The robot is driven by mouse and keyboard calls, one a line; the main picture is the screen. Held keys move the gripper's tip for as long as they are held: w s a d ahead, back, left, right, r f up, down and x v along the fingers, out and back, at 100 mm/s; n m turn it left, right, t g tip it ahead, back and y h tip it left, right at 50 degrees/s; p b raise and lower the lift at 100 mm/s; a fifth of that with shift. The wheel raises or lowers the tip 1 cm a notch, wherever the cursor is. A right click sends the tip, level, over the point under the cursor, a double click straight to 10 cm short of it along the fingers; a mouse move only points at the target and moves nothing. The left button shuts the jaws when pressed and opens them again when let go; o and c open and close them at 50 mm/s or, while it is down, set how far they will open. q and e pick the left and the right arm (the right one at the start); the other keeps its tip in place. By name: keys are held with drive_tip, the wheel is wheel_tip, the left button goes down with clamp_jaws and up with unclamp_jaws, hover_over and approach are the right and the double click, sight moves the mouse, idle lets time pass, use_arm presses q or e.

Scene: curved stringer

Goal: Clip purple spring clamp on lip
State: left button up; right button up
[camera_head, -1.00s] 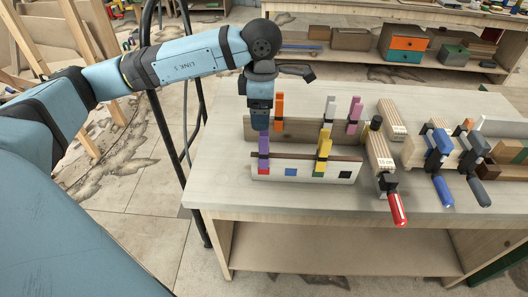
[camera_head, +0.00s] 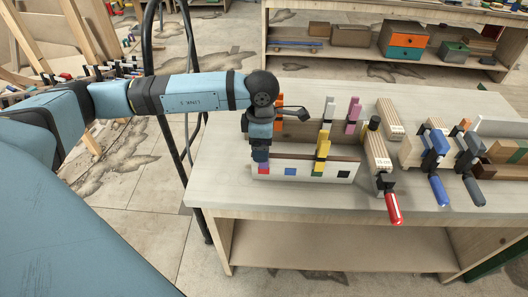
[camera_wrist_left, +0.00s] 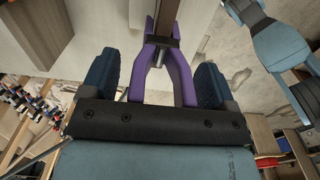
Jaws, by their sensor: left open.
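My left gripper (camera_head: 260,154) is low over the left end of the white board (camera_head: 330,172) with the brown lip strip (camera_head: 345,158) along its top. In the left wrist view, its blue fingers (camera_wrist_left: 157,88) are open, one on each side of the purple spring clamp (camera_wrist_left: 180,77), with gaps to the clamp's handles. The clamp's jaws point away from my palm, towards a brown wooden strip (camera_wrist_left: 195,15). In the head view my gripper hides most of the clamp, and its exact contact with the lip is unclear. My right gripper is not in view.
A yellow clamp (camera_head: 322,147) sits on the lip to the right. Orange (camera_head: 280,99), white (camera_head: 328,108) and pink (camera_head: 353,113) clamps stand on the board behind. A red-handled bar clamp (camera_head: 393,208) lies right of the white board. The front left tabletop is clear.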

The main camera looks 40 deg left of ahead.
use_arm(q)
drive_tip(key=c, duration=1.2)
drive_tip(key=shift+o, duration=0.2)
drive_tip(key=shift+r, duration=0.15)
wheel_tip(320, 180, up, 19)
drive_tip(key=b, duration=0.3)
drive_tip(key=w+a+f+p, duration=0.2)
drive_tip(key=w+a+f, duration=0.9)
drive_tip(key=a+f, duration=0.1)
drive_tip(key=shift+w+f, duration=0.3)
drive_tip(key=shift+f, duration=0.2)
